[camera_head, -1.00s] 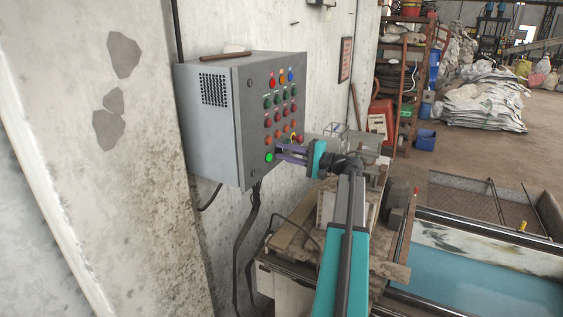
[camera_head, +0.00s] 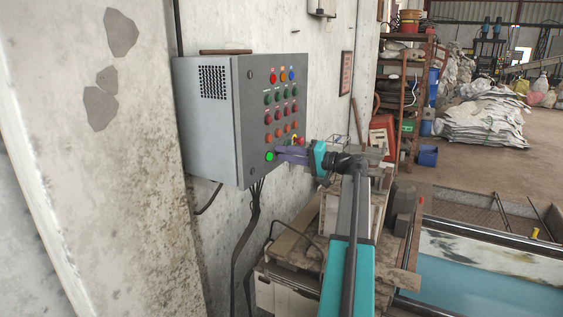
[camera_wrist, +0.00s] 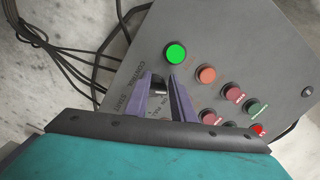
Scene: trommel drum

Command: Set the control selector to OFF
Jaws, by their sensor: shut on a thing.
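The control selector (camera_wrist: 160,92) is a small dark knob with a pale mark, low on the grey control box (camera_head: 210,120). In the wrist view it sits between the two purple fingers of my gripper (camera_wrist: 161,80), below a lit green button (camera_wrist: 175,54). My gripper is shut on the selector. In the head view my gripper (camera_head: 278,155) reaches the lower part of the box's front from the right, and its fingers hide the selector. The label beside it is partly readable, but I cannot tell which position the selector points to.
Several red, green and orange buttons (camera_wrist: 207,74) lie close to the right of the fingers. A red knob on yellow (camera_head: 298,141) is just above my gripper. A cluttered bench (camera_head: 290,245) stands below the arm. Cables (camera_head: 245,240) hang under the box.

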